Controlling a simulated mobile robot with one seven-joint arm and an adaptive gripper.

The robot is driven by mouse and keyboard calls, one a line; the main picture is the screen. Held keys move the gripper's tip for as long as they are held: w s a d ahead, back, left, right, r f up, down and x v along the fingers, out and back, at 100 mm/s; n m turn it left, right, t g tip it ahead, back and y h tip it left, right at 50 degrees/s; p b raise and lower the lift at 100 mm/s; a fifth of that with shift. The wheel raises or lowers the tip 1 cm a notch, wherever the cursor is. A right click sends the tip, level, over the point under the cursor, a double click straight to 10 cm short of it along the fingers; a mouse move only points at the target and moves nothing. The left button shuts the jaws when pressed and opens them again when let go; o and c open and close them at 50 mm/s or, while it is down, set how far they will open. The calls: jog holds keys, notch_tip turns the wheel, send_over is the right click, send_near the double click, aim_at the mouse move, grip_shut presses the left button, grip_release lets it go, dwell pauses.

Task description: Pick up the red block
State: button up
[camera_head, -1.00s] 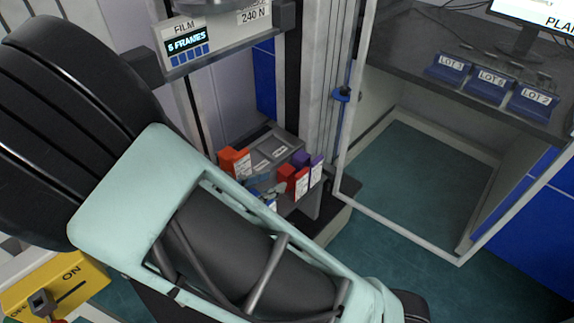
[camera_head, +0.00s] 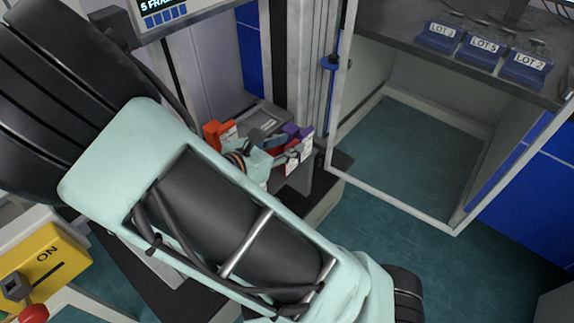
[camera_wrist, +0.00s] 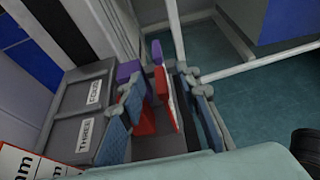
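The red block (camera_wrist: 161,84), with a white label on its side, stands in the grey tray in the wrist view. My gripper (camera_wrist: 160,88) is open, with one blue-padded finger on each side of the block. Gaps show between pads and block, most clearly on the right; I cannot tell whether either pad touches. In the head view my gripper (camera_head: 262,150) is down at the tray and partly hides the red block (camera_head: 271,145).
A purple block (camera_head: 296,130) stands just beyond the red one. An orange block (camera_head: 213,133) stands at the left of the tray (camera_head: 262,116). A frame post (camera_head: 342,85) rises close by on the right. Labelled blue holders (camera_head: 482,52) stand on a bench farther right.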

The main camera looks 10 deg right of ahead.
grip_shut()
jog(key=shift+r, duration=0.1)
dwell(0.4)
